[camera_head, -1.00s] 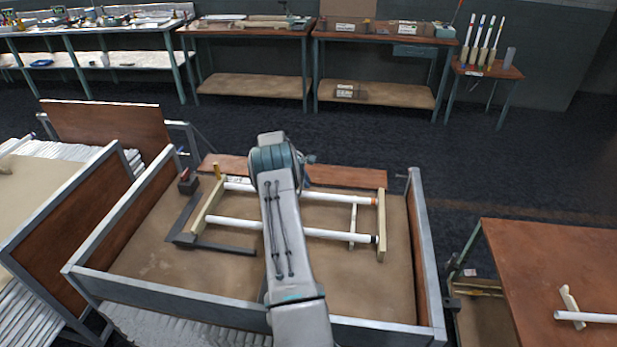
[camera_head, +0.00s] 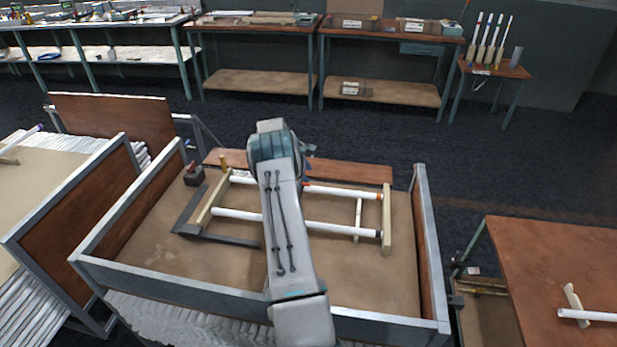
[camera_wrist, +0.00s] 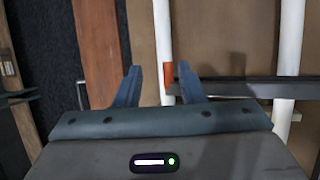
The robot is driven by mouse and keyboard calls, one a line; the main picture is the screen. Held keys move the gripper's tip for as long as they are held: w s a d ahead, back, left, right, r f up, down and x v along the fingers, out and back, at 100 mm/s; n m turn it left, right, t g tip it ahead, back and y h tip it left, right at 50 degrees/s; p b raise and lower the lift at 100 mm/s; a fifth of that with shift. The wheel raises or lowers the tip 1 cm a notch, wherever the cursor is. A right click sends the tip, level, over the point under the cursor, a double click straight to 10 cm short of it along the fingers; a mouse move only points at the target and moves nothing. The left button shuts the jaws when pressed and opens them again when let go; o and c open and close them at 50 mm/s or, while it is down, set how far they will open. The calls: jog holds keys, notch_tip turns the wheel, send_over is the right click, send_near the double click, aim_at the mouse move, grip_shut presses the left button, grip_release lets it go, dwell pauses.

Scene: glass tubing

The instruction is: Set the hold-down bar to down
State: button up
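A dark grey bar (camera_wrist: 235,88) lies across the white tubes in the wrist view; I take it for the hold-down bar. It starts near my right finger. In the head view my arm hides that stretch. My gripper (camera_wrist: 157,84) is open, its blue fingers spread to either side of a white tube (camera_wrist: 162,35). An orange-red piece (camera_wrist: 168,74) shows between the fingers, by the bar's near end; whether either finger touches it I cannot tell. The tubes rest on a wooden frame (camera_head: 387,220) in a tray. In the head view a blue finger (camera_head: 308,168) shows beside my wrist.
The tray has raised walls (camera_head: 428,245). A flat dark L-shaped piece (camera_head: 188,216) and a small red-and-black block (camera_head: 193,177) sit at its left. A reddish board (camera_head: 350,171) lies along the far side. A table (camera_head: 560,255) stands at right.

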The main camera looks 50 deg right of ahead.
jog(key=b+v, duration=0.2)
jog(key=v, duration=0.9)
jog(key=shift+w+a, duration=0.15)
jog(key=shift+a, duration=0.3)
